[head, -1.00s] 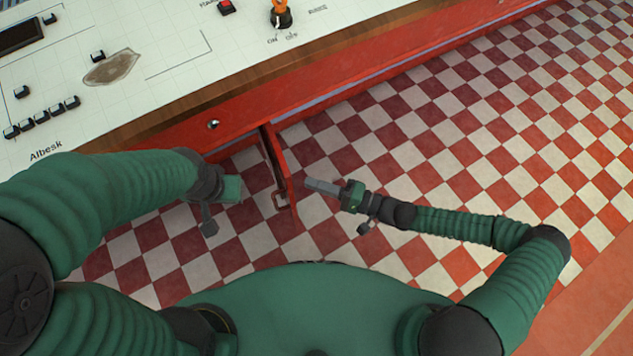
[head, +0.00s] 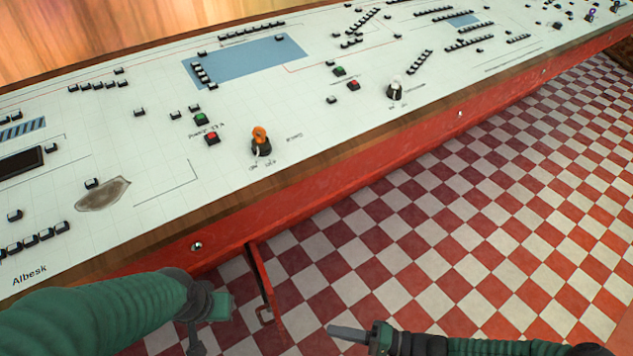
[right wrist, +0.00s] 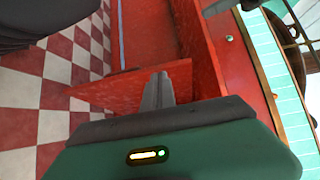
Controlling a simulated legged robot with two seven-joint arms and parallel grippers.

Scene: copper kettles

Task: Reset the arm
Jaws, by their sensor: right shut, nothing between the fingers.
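My right gripper (head: 345,333) is shut and empty at the bottom of the head view, over the checkered floor. It sits to the right of an open red door (head: 262,283) under the console and looks apart from it there. In the right wrist view its closed fingers (right wrist: 158,92) point toward the red panel (right wrist: 128,88), overlapping it in the picture; I cannot tell whether they touch. My left arm enters from the lower left, with its gripper (head: 212,308) to the left of the door. Its fingers do not show clearly.
A long white console (head: 300,110) with wooden edging crosses the view, carrying black buttons, green and red buttons, and an orange-topped knob (head: 260,140). Its red front (head: 350,190) has small silver knobs. The red-and-white checkered floor (head: 460,230) on the right is open.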

